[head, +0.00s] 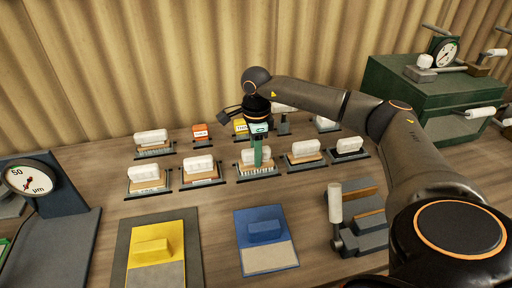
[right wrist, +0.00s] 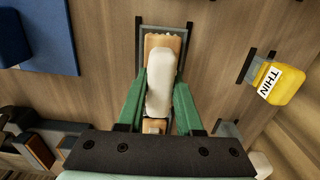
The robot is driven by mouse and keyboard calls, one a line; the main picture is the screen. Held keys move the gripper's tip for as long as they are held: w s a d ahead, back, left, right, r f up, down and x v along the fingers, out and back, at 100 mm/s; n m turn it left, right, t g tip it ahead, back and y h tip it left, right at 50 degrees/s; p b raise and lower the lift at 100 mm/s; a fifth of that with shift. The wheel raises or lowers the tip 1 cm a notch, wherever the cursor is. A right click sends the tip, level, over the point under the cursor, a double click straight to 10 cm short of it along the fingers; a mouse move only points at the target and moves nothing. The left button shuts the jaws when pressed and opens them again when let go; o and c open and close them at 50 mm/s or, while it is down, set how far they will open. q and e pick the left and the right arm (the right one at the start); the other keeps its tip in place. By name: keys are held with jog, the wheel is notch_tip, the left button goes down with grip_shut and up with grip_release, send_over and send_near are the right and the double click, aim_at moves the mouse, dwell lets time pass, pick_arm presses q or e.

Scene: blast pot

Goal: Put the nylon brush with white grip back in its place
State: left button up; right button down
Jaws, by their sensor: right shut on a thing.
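A brush with a white grip (head: 247,156) and a tan wooden body is at the middle of the front row of brushes. It also shows in the right wrist view (right wrist: 161,78). My right gripper (head: 260,160) points down over it, its green fingers (right wrist: 159,95) closed on both sides of the white grip. The brush lines up with a dark-edged holder (head: 258,177); in the right wrist view, the holder's edge frames its far end. I cannot tell whether it rests fully on the holder. The bristle material is too small to tell. My left gripper is out of view.
Similar white-grip brushes stand close on both sides, such as one at left (head: 199,168) and one at right (head: 306,150). Orange (head: 200,131) and yellow (right wrist: 279,83) labelled blocks stand behind. Yellow (head: 154,250) and blue (head: 266,240) mats lie in front. A green cabinet (head: 420,100) stands right.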

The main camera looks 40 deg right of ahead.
jog(key=shift+f, duration=0.3)
jog(key=shift+c, duration=2.4)
grip_release()
notch_tip(320, 180, up, 13)
jog(key=shift+f, duration=0.15)
jog(key=shift+f, duration=0.1)
